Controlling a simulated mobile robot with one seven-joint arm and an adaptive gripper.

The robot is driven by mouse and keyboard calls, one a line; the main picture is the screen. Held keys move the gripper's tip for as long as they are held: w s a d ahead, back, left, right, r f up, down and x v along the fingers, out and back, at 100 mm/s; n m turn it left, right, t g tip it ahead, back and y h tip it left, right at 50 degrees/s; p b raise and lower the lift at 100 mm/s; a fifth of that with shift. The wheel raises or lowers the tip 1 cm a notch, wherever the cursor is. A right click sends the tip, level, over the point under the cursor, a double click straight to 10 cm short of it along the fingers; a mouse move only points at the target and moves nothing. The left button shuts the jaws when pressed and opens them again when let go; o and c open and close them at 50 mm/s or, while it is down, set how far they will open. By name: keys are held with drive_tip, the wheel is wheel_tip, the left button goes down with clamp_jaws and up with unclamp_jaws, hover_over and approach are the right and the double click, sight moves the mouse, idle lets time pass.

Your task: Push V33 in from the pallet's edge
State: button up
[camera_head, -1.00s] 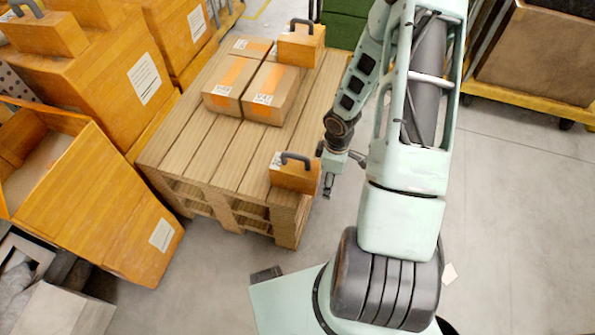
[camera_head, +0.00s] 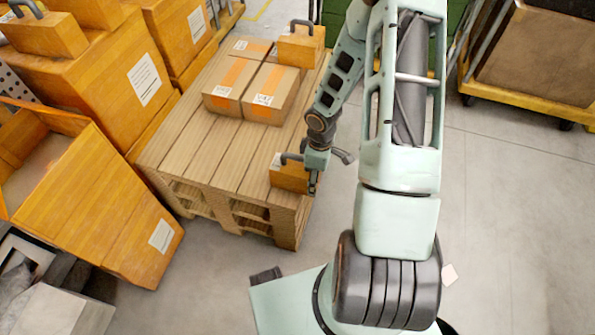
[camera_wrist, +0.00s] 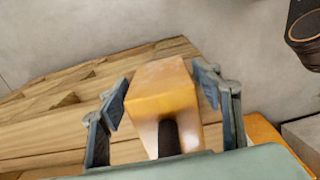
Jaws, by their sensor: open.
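A small orange box (camera_head: 287,178) with a dark handle sits at the near right corner of the wooden pallet (camera_head: 190,143), beside the edge. It looks like V33, but I cannot read its label. In the wrist view the box (camera_wrist: 164,88) is between the two fingers, its handle toward the palm. My gripper (camera_head: 312,182) points down at the box's right side in the head view and partly hides it. My gripper (camera_wrist: 160,93) is open, with a finger on either side of the box. I cannot tell whether either finger touches it.
Two brown cartons (camera_head: 270,90) stand further in, with another carton behind and a second handled orange box (camera_head: 300,45) at the back right. Bare slats lie left of the near box. Large orange crates (camera_head: 95,200) crowd the left. Open floor lies to the right.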

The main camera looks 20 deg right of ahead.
sight(277, 167)
drive_tip(key=shift+w+a+b, duration=0.2)
drive_tip(key=shift+w+a, duration=1.25)
drive_tip(key=shift+a, duration=0.75)
drive_tip(key=shift+w+a+b, duration=0.15)
drive_tip(key=shift+w+a, duration=1.35)
drive_tip(key=shift+a, duration=0.65)
drive_tip(key=shift+w+a+b, duration=0.2)
drive_tip(key=shift+w+a, duration=1.25)
drive_tip(key=shift+a, duration=0.75)
drive_tip(key=shift+d, duration=0.1)
drive_tip(key=shift+s+d, duration=0.45)
drive_tip(key=shift+d, duration=0.15)
drive_tip(key=shift+s+d, duration=0.4)
drive_tip(key=shift+d, duration=0.2)
wheel_tip(277, 167, up, 13)
drive_tip(key=p, duration=1)
drive_tip(key=shift+r+p, duration=0.1)
drive_tip(key=shift+p, duration=0.2)
